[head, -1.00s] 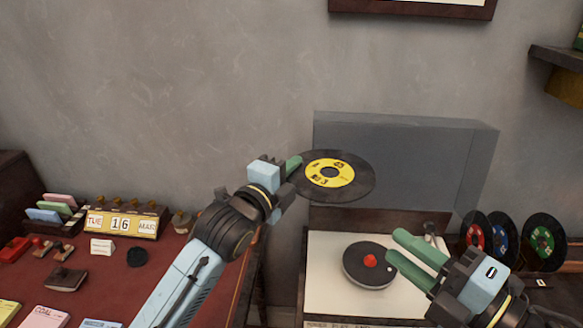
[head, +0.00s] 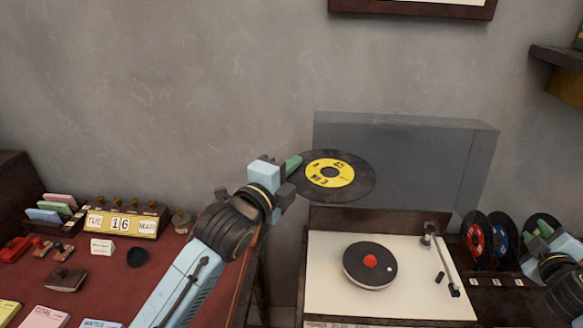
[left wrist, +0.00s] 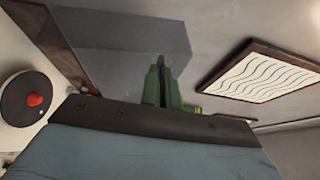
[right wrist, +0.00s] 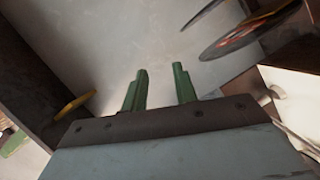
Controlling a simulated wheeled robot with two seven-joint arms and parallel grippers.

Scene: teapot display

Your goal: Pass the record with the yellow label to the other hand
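The record with the yellow label (head: 345,177) is a black disc held in the air, left of and above the turntable, in the head view. My left gripper (head: 293,164) is shut on its left edge. The left wrist view shows my left fingers (left wrist: 160,85) close together; the record is hard to make out there. My right gripper (head: 540,240) is at the far right of the head view, in front of the green-label record, well apart from the yellow-label record. The right wrist view shows my right fingers (right wrist: 159,90) open with nothing between them.
A record player (head: 330,285) with a red-centred platter (head: 370,265) and clear raised lid (head: 420,150) stands below. Racked records (head: 474,238) stand at right. The red desk (head: 110,275) at left holds a calendar (head: 120,222) and stamps. Free air lies between my grippers.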

